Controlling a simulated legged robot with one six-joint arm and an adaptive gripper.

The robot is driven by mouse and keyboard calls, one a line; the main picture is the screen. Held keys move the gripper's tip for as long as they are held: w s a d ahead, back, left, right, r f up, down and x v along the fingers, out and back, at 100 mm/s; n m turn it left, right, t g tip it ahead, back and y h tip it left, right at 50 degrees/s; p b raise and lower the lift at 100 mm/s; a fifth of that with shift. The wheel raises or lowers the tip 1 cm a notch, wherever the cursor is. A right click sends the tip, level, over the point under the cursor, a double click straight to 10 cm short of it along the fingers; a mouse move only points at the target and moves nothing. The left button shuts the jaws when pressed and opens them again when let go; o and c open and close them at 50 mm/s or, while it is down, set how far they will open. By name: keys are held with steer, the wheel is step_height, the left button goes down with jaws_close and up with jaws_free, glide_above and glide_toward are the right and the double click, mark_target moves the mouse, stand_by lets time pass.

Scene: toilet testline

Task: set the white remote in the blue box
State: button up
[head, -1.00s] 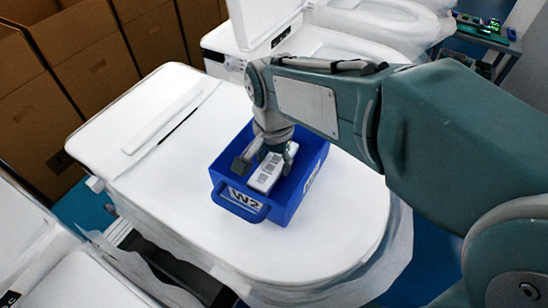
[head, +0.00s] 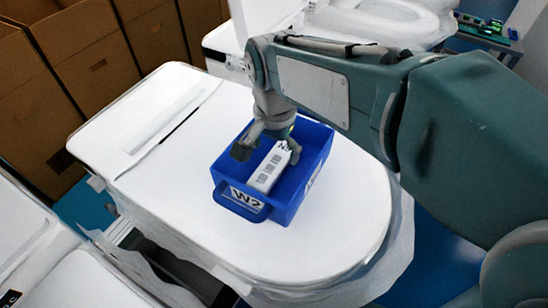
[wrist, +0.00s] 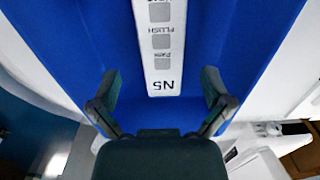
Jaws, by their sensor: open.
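The white remote (head: 268,168) lies inside the blue box (head: 283,212), slanted along its length, with one end toward the handle side. In the wrist view the remote (wrist: 161,45) shows its grey buttons and an "N5" mark, with the blue box floor (wrist: 215,30) around it. My gripper (head: 266,145) is over the back left part of the box. In the wrist view my gripper (wrist: 160,90) is open, its fingers apart on either side of the remote's near end, not touching it as far as I see.
The box stands on a white toilet lid (head: 330,235) with free room around it. Brown cardboard boxes (head: 75,60) stand at the back left. Other white toilets (head: 375,25) are behind, and one (head: 60,275) is at the front left.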

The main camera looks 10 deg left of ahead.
mark_target(276, 163)
step_height(276, 163, up, 9)
steer(key=shift+f, duration=0.15)
steer(key=shift+d, duration=0.1)
steer(key=s+d+f+n+t, duration=0.1)
steer(key=s+d+f, duration=0.1)
steer(key=d, duration=0.4)
steer(key=s+d+f+n+t, duration=0.2)
steer(key=s+d, duration=0.1)
steer(key=d, duration=0.4)
steer(key=s+d+f+n+t, duration=0.1)
steer(key=s+d+f+t, duration=0.1)
steer(key=d, duration=0.5)
steer(key=shift+s+f, duration=0.15)
steer(key=shift+s, duration=0.4)
steer(key=shift+s+d+f+n+t, duration=0.1)
steer(key=shift+f+n+t, duration=0.1)
steer(key=shift+n+t, duration=0.1)
